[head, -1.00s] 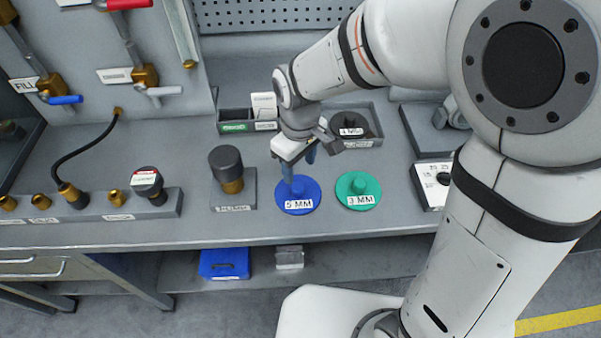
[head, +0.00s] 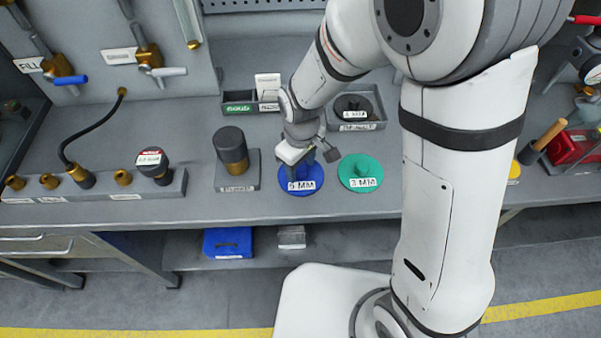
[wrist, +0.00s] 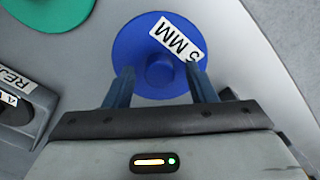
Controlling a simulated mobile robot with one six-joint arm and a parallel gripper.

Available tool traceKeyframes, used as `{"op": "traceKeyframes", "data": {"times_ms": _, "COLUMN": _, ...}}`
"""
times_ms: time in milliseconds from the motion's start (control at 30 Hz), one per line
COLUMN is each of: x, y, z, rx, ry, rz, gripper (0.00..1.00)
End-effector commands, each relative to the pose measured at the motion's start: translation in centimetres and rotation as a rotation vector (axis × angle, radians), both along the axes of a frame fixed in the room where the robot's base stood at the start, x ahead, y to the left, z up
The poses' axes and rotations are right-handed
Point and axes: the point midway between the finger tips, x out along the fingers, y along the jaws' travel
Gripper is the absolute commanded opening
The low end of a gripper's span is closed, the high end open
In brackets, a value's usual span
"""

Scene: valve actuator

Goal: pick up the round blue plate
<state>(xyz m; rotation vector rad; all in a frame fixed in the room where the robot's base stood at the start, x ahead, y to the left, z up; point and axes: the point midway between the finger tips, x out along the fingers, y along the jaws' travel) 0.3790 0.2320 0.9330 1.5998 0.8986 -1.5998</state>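The round blue plate (head: 312,186) lies flat on the grey bench, with a white "5 MM" label and a raised knob in its middle. It also shows in the wrist view (wrist: 135,50), with its knob (wrist: 160,70) near the centre. My gripper (head: 303,172) is over the plate and covers part of it in the head view. In the wrist view my gripper (wrist: 161,72) is open. Its two blue fingers are on either side of the knob, with a gap visible on both sides. I cannot tell how far the fingertips are above the plate.
A green "3 MM" plate (head: 360,167) lies close on the right. A dark plate (head: 352,103) sits in a grey tray (head: 376,117) behind it. A black-capped brass fitting (head: 231,150) stands to the left. The bench front edge is just in front of the plate.

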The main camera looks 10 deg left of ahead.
Motion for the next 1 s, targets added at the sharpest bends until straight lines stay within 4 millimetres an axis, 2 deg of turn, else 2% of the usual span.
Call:
{"op": "traceKeyframes", "data": {"times_ms": 67, "x": 0.02, "y": -0.01, "z": 0.02, "rx": 0.0, "ry": 0.0, "rz": 0.0, "gripper": 0.44}}
{"op": "traceKeyframes", "data": {"times_ms": 600, "x": 0.03, "y": -0.04, "z": 0.04, "rx": 0.0, "ry": 0.0, "rz": -0.001, "gripper": 0.0}}
{"op": "traceKeyframes", "data": {"times_ms": 1000, "x": 0.1, "y": -0.03, "z": 0.23, "rx": 0.001, "ry": -0.002, "rz": -0.002, "gripper": 0.0}}
